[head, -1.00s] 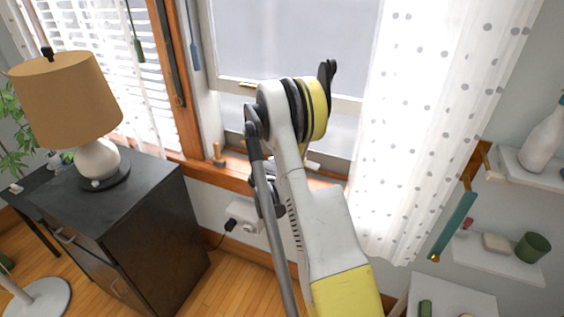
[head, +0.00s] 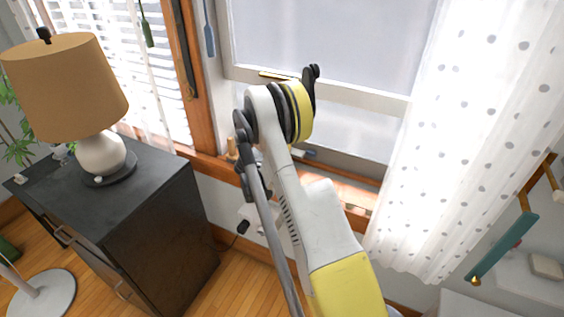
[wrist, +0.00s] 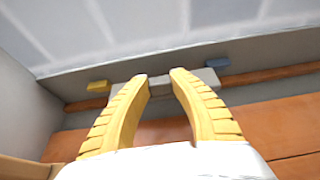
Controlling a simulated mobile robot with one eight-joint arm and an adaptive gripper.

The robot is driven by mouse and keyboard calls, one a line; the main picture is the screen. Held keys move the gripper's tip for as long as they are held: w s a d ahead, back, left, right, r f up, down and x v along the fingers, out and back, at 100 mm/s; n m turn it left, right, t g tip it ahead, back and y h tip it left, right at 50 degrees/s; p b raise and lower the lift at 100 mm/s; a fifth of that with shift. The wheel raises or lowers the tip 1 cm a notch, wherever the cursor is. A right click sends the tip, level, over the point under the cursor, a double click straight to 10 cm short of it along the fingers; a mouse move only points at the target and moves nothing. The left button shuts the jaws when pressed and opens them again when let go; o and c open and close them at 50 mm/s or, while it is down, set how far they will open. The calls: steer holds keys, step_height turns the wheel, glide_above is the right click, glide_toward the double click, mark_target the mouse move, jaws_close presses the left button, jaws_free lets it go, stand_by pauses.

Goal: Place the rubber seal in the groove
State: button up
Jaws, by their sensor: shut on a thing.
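In the wrist view my gripper (wrist: 160,80) has two yellow ribbed fingers with a gap between them. A pale grey piece (wrist: 160,90) lies across the fingertips and shows between them and on both sides. It looks like the rubber seal, but its outline is partly hidden by the fingers. Behind it runs a grey ledge at the foot of the window, with brown strips (wrist: 264,74) to both sides. I cannot make out the groove clearly. In the head view my arm hides the gripper and what it holds, in front of the window sill (head: 352,212).
A yellow block (wrist: 98,86) and a blue block (wrist: 217,65) sit on the ledge. A dark cabinet (head: 150,215) with a lamp (head: 65,88) stands left. A dotted curtain (head: 465,130) hangs right of the window, with shelves (head: 535,270) beyond.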

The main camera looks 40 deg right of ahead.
steer(key=shift+f+b, duration=1)
steer(key=shift+f, duration=1.85)
steer(key=shift+f, duration=0.15)
steer(key=o, duration=0.9)
